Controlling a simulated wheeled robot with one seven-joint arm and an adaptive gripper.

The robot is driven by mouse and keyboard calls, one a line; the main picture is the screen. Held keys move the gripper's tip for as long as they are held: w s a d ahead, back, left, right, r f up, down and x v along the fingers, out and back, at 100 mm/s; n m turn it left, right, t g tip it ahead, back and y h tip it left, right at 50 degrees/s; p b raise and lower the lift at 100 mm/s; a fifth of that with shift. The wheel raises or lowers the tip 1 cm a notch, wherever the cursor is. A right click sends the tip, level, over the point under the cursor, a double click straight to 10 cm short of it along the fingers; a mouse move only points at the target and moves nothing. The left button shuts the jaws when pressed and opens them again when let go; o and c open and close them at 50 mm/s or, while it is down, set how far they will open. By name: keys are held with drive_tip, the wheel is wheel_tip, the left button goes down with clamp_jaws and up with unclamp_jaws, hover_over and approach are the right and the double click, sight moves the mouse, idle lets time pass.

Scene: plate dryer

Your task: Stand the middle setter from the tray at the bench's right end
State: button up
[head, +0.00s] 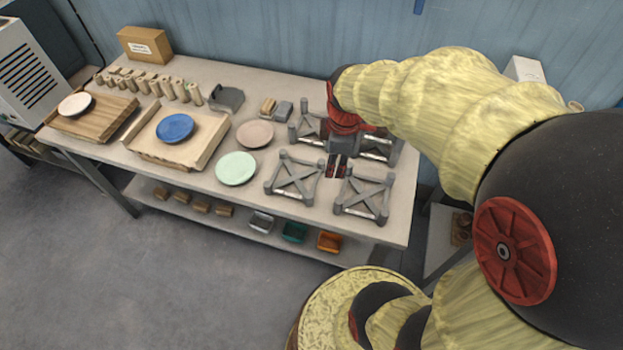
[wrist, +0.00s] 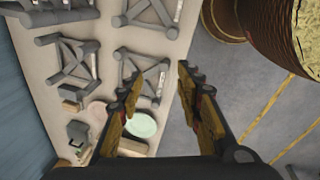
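Several grey X-braced frames with corner posts stand at the bench's right part: a front left one (head: 292,178), a front right one (head: 363,195), and others behind, partly hidden by my arm. They may be the setters; I cannot tell which is the middle one. They also show in the wrist view (wrist: 75,61). A wooden tray (head: 145,148) on the left half of the bench holds a blue plate (head: 175,127). My gripper (head: 337,166) points down between the frames. In the wrist view my gripper (wrist: 160,76) has its fingers spread, with nothing between them.
A green plate (head: 236,169) and a pinkish plate (head: 255,134) lie left of the frames. A wooden board (head: 112,118) with a white plate (head: 75,104), pale cylinders (head: 180,91) and small blocks occupy the rest. The lower shelf holds coloured bins (head: 294,232). The bench's front right corner (head: 400,235) is bare.

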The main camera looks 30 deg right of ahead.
drive_tip(key=s+a+r+m+t, duration=0.3)
drive_tip(key=s+a+r+m, duration=0.5)
drive_tip(key=a+r+m, duration=0.3)
drive_tip(key=a+r, duration=0.1)
drive_tip(key=a, duration=0.1)
drive_tip(key=shift+s+a+r+t+y, duration=0.2)
drive_tip(key=shift+s+a+t+y, duration=0.15)
drive_tip(key=shift+s+t+y, duration=0.05)
drive_tip(key=shift+f+b, duration=0.45)
drive_tip(key=shift+c, duration=0.6)
